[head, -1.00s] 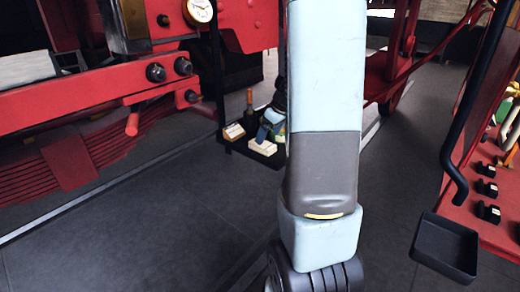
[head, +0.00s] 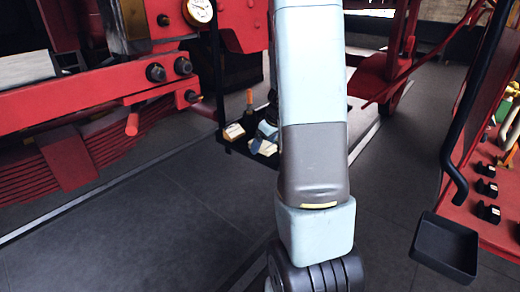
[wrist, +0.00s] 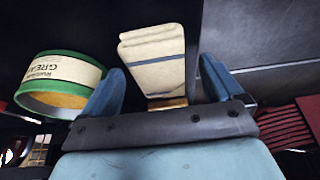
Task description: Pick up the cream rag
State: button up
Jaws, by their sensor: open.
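The cream rag (wrist: 155,62) is a folded pad with a dark blue stripe. In the wrist view it shows between the two blue fingers of my gripper (wrist: 160,72), which are apart, with a gap on each side. I cannot tell whether the fingertips reach down past the rag. In the head view the cream rag (head: 263,147) seems to lie at the front of a dark low tray (head: 240,152). My arm hides most of my gripper there; a bit of blue finger shows just above the rag.
A green-and-cream grease tin (wrist: 62,85) stands close to the left finger in the wrist view. Red locomotive framing (head: 100,88) is at left; an empty black bin (head: 446,247) is at right.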

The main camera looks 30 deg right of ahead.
jog(key=shift+f, duration=0.25)
dwell(0.3)
jog(key=c, duration=1.2)
jog(key=shift+o, duration=0.2)
notch_tip(320, 180, up, 3)
jog(key=shift+r, duration=0.15)
jog(key=s+a+r, duration=0.4)
jog(key=s+r, duration=0.6)
jog(key=s, duration=0.3)
jog(key=shift+s, duration=0.25)
